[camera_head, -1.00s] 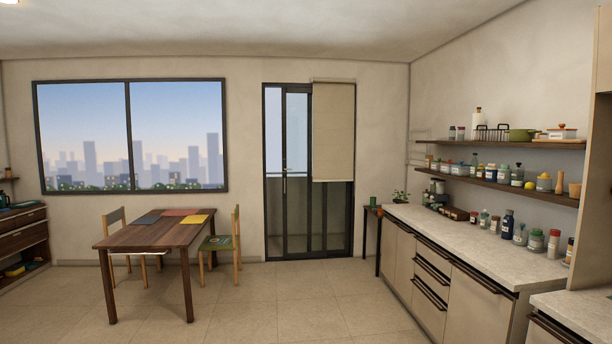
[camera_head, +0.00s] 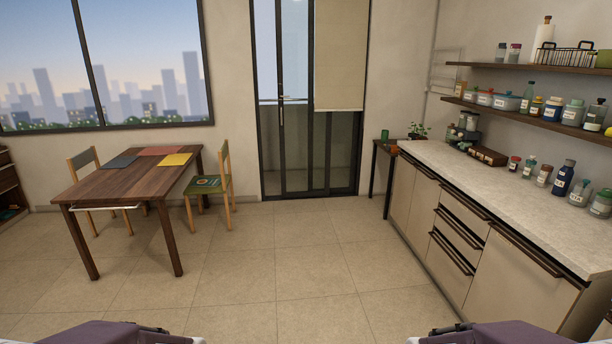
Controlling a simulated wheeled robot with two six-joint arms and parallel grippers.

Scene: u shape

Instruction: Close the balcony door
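The balcony door (camera_head: 281,150) is a dark-framed sliding glass door in the back wall, straight ahead of me. Its sliding panel stands partly open. The panel's left edge, with a long upright handle (camera_head: 281,116), is apart from the left jamb (camera_head: 258,120), leaving a narrow gap on the left. The panel's right part overlaps the right-hand glass. The top of the door is cut off by the picture edge. Parts of both my arms show at the bottom edge, far from the door. Neither gripper is in view.
A wooden table (camera_head: 130,180) with two chairs, including one nearer the door (camera_head: 208,184), stands on the left. A counter (camera_head: 480,190) runs along the right, with a small dark side table (camera_head: 379,150) beyond it. The tiled floor (camera_head: 300,250) between is clear.

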